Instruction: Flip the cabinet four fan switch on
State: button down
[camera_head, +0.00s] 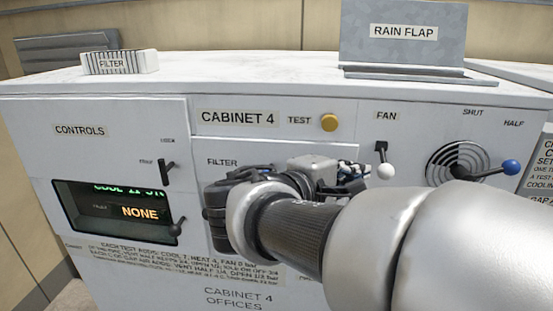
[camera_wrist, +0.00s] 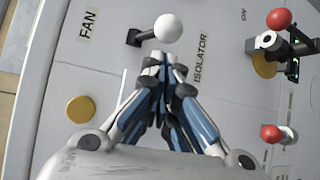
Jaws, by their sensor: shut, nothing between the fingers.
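The cabinet four fan switch (camera_head: 381,148) is a black lever with a white ball end (camera_head: 386,171), under the FAN label on the white front panel. Its lever points down in the head view. In the wrist view the white ball (camera_wrist: 168,28) sits just beyond my fingertips, and the lever's dark base (camera_wrist: 133,38) is to its left. My gripper (camera_wrist: 165,64) is shut and empty, its fingers together close to the ball. I cannot tell whether they touch it. In the head view my arm hides much of the gripper and the panel below the switch.
A blue-ended vent lever (camera_head: 510,167) is right of the fan switch. The yellow test button (camera_head: 329,122) is to its left. Red-ended levers (camera_wrist: 279,19) stand right of the ISOLATOR label in the wrist view. A controls display (camera_head: 118,210) reads NONE.

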aim_at(365, 153)
jog(key=shift+x, duration=1.7)
jog(key=shift+s+a+r+n+g+y+p, duration=0.15)
jog(key=shift+r+n+g+y+p, duration=0.6)
jog(key=shift+p, duration=1.95)
jog(key=p, duration=0.1)
jog(key=r+g+p, duration=0.1)
jog(key=p, duration=0.1)
jog(key=shift+s+n+g+y, duration=0.2)
jog(key=shift+n+g+y, duration=0.05)
jog(key=shift+n, duration=0.1)
jog(key=shift+r+p, duration=0.1)
jog(key=shift+p, duration=0.3)
jog(key=shift+s+r, duration=0.1)
jog(key=shift+r, duration=0.45)
